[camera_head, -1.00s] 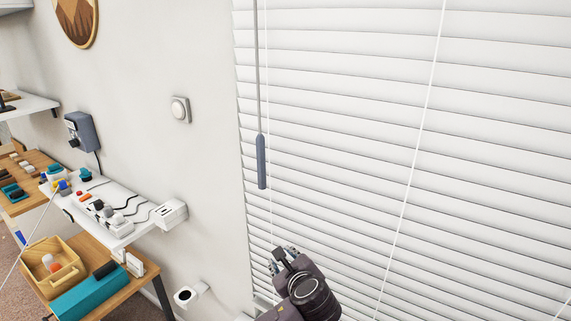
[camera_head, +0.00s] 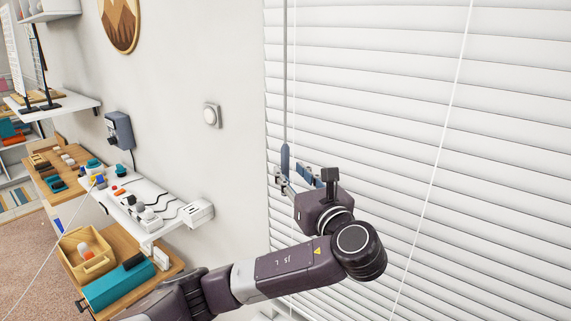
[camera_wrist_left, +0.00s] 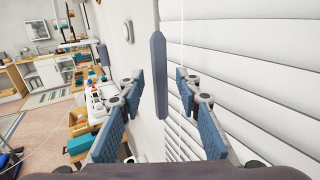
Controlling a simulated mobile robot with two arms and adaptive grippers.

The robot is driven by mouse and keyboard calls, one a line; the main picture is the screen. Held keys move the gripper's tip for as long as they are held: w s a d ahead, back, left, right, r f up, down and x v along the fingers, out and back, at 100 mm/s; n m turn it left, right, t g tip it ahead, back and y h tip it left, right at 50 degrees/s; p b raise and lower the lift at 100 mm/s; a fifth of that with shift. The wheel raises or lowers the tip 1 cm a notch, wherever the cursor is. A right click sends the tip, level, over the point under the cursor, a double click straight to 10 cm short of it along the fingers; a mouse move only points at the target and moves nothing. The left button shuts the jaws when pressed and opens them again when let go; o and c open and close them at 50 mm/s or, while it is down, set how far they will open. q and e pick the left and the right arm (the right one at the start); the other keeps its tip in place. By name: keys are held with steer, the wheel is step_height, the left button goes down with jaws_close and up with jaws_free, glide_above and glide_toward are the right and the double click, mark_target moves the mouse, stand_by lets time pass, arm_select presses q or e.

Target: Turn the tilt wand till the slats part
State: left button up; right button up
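The tilt wand is a thin grey rod with a blue-grey handle (camera_head: 285,157), hanging at the left edge of the white blind (camera_head: 360,110). The slats lie overlapped and look closed. My left gripper (camera_head: 295,175) is raised at the handle's lower end. In the left wrist view the handle (camera_wrist_left: 159,75) hangs between the two blue finger pads of the left gripper (camera_wrist_left: 158,105), with a gap on both sides. The fingers are open and not touching it. My right gripper is in neither view.
A white pull cord (camera_head: 434,165) hangs across the blind to the right. A white shelf with switches and cables (camera_head: 150,215) and a wooden table with a yellow crate (camera_head: 98,268) and teal box (camera_head: 118,286) stand left. A thermostat (camera_head: 212,115) is on the wall.

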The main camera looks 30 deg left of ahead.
mark_target(287, 168)
arm_select(q)
steer(key=x, duration=0.3)
steer(key=shift+r+p, duration=0.15)
steer(key=shift+p, duration=0.15)
steer(key=shift+w+a, duration=0.25)
steer(key=shift+a, duration=0.2)
steer(key=shift+f, duration=0.2)
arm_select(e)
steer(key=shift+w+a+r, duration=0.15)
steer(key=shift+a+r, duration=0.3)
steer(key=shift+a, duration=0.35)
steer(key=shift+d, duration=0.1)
arm_select(q)
steer(key=shift+c, duration=0.7)
jaws_close()
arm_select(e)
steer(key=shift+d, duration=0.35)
